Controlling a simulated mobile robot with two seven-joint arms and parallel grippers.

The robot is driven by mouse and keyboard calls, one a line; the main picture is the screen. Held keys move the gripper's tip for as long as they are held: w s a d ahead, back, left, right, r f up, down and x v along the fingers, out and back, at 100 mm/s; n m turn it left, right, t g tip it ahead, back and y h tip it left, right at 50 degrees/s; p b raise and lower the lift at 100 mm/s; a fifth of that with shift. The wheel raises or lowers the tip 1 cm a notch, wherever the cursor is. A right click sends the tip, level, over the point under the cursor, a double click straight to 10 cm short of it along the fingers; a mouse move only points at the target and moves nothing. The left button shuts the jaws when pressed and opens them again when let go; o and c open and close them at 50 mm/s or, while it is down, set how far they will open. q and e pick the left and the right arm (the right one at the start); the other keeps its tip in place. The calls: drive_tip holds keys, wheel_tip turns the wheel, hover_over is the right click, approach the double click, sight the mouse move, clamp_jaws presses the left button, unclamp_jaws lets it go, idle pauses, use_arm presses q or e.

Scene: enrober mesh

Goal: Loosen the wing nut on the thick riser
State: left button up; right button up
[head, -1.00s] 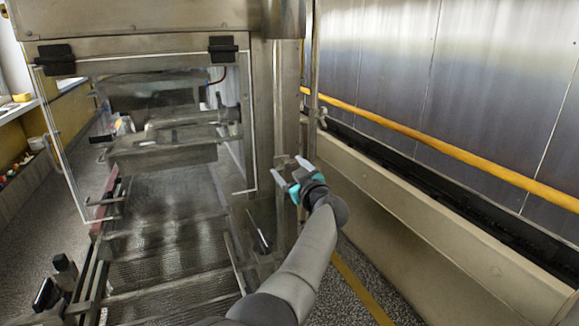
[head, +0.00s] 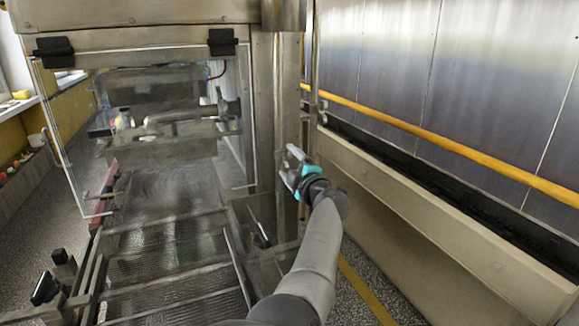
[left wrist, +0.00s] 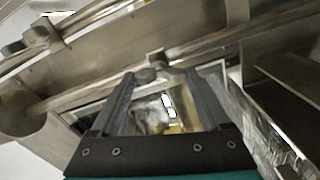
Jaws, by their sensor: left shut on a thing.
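My left gripper (head: 288,163) is at the steel riser (head: 288,105) beside the machine's right side. The left wrist view shows its two dark fingers (left wrist: 158,75) set apart, with a small metal wing nut (left wrist: 158,61) between their tips. The gripper is shut on this wing nut, which sits against a long round metal bar (left wrist: 105,88). In the head view the wing nut is too small and too covered by the gripper to make out. My right gripper is not in view.
The clear guard panel (head: 70,150) and mesh belt (head: 160,238) are left of my arm. A thin upright rod (head: 315,70) with a small fitting stands just right of the riser. A yellow rail (head: 430,138) and a beige ledge (head: 430,210) run along the right.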

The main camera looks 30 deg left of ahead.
use_arm(q)
drive_tip(key=shift+n+b, duration=0.45)
drive_tip(key=shift+n, duration=1.15)
drive_tip(key=o, duration=1.2)
drive_tip(key=shift+d, duration=0.1)
